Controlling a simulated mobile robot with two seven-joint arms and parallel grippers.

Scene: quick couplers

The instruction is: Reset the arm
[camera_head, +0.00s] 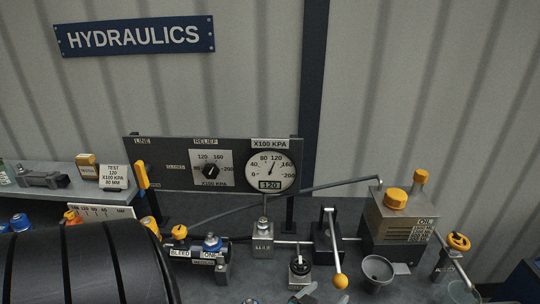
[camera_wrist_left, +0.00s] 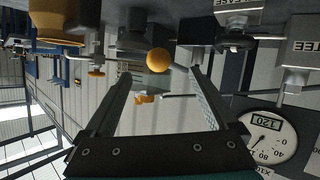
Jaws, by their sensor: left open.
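A large black ribbed part of my own arm fills the lower left of the head view and hides the bench there. My right gripper is in neither view.
A panel holds a relief knob (camera_head: 210,171) and a round gauge (camera_head: 270,171). An oil tank (camera_head: 397,225) with yellow caps, a grey funnel (camera_head: 377,271) and a yellow handwheel (camera_head: 458,241) stand right. Fittings crowd the bench.

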